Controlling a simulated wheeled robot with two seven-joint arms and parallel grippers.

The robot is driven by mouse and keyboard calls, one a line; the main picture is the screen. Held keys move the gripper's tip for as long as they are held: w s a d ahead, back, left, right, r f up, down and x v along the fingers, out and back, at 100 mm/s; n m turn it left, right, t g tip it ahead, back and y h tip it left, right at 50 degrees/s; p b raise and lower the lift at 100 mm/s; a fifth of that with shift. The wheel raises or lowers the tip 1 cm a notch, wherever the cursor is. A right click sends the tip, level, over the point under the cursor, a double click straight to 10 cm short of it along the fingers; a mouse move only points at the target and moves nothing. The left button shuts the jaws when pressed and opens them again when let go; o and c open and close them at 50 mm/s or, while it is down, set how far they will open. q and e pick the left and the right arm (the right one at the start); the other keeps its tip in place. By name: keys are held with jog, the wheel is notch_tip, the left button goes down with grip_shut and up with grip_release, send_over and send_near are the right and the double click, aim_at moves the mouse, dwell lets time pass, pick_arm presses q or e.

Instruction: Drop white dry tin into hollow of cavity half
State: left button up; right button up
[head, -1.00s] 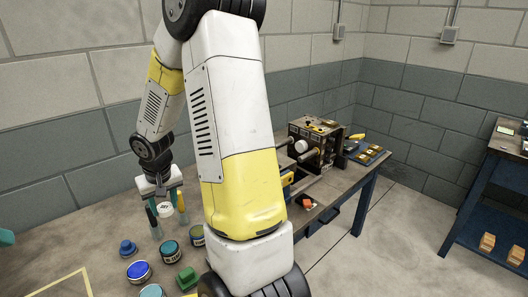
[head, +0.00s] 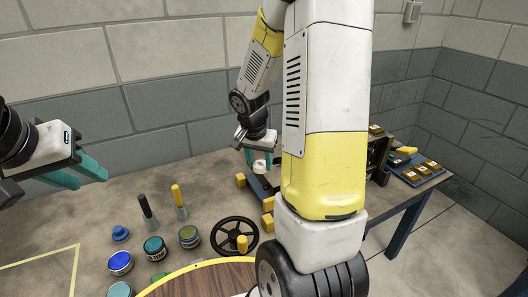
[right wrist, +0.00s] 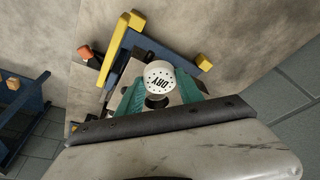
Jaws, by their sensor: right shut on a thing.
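My right gripper (head: 258,158) is shut on the white tin (head: 260,165), held above a blue frame with yellow blocks. In the right wrist view the tin (right wrist: 159,77) shows its round lid lettered "DRY" between the two teal fingers. Just below it in that picture, a dark round opening (right wrist: 157,102) shows in a grey metal surface, probably the hollow of the cavity half. The tin looks apart from it, but the height is unclear. In the head view my arm hides much of this area. My left gripper (head: 88,172) is open and empty at the far left.
Several paint tins, including a blue one (head: 120,262), and two upright handled tools (head: 180,204) stand on the bench to the left. A black handwheel (head: 218,234) and a round wooden board (head: 205,280) lie in front. A blue tray (head: 418,170) sits at the far right.

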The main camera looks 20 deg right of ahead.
jog(key=shift+w+d+f, duration=0.8)
jog(key=shift+w+d, duration=0.45)
jog(key=shift+d, duration=0.55)
jog(key=shift+w+d+f, duration=0.75)
jog(key=shift+w+d, duration=0.5)
jog(key=shift+d, duration=0.55)
jog(key=shift+w+d+f, duration=0.8)
jog(key=shift+w+d, duration=0.45)
jog(key=shift+d, duration=0.55)
jog(key=shift+f, duration=0.1)
jog(key=shift+f, duration=0.55)
jog(key=o, duration=1.4)
jog(key=shift+c, duration=0.2)
